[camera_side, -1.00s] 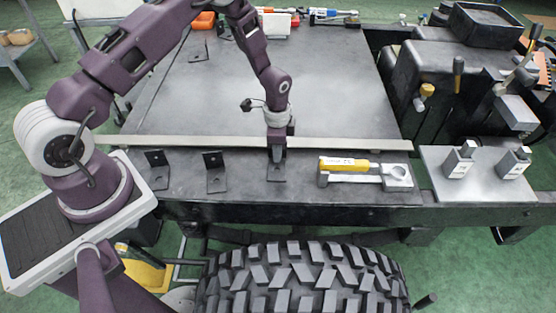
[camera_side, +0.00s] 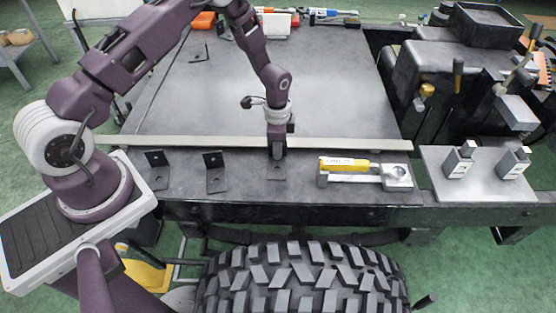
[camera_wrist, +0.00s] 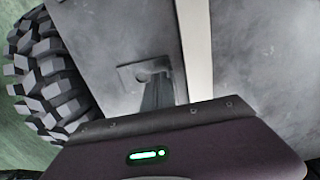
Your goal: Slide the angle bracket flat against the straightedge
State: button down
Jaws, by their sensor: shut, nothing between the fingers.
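The straightedge (camera_side: 345,144) is a long pale strip lying across the bench; it also shows in the wrist view (camera_wrist: 196,45). A dark angle bracket (camera_side: 277,173) lies on the bench on its near side, its holed base flat on the surface. In the wrist view the bracket (camera_wrist: 130,76) is just left of the straightedge, partly hidden by my fingers. My gripper (camera_side: 278,154) points down at the bracket, fingers shut and empty; the fingers also show in the wrist view (camera_wrist: 155,95). Whether they touch the bracket, or it touches the straightedge, I cannot tell.
Two more angle brackets stand to the left, one nearer (camera_side: 215,172) and one farther (camera_side: 156,166). A yellow-handled tool (camera_side: 345,164) lies to the right. The bench behind the straightedge is mostly clear.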

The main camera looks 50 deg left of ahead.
jog(key=shift+w+a, duration=0.65)
jog(key=shift+w, duration=0.05)
dwell(1.2)
notch_tip(320, 180, up, 7)
jog(key=shift+s+d, duration=0.35)
jog(key=shift+s, duration=0.05)
dwell(0.5)
jog(key=s+d+r+n+t, duration=0.15)
jog(key=s+r, duration=0.25)
jog(key=r, duration=0.8)
jog(key=s+r+n+t, duration=0.1)
jog(key=s+r+n, duration=0.25)
jog(key=r, duration=0.85)
jog(key=s+d+r+n+t, duration=0.1)
jog(key=s+r+n, duration=0.1)
jog(key=s, duration=0.8)
jog(key=s+d+r+n+t, duration=0.2)
jog(key=s+r, duration=0.3)
jog(key=s, duration=0.5)
jog(key=shift+s, duration=0.25)
